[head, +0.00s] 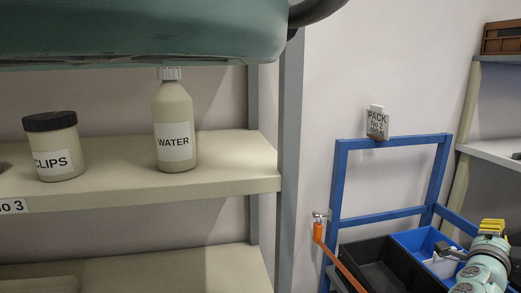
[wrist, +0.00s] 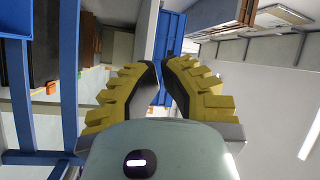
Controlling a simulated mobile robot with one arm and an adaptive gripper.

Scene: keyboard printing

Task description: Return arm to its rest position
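My gripper (wrist: 160,66) has two yellow ribbed fingers with dark inner pads in the wrist view. The tips lean towards each other with a narrow gap between them, and nothing is held. A blue surface shows through the gap. In the head view, part of my pale green arm (head: 484,268) shows at the lower right corner, with yellow on its end beside the blue bin. Most of the arm is outside the picture.
A shelf (head: 232,180) holds a CLIPS jar (head: 57,160) and a WATER bottle (head: 174,120). A blue frame cart (head: 340,185) carries a black bin (head: 372,262) and a blue bin (head: 420,238). Bare wall lies behind.

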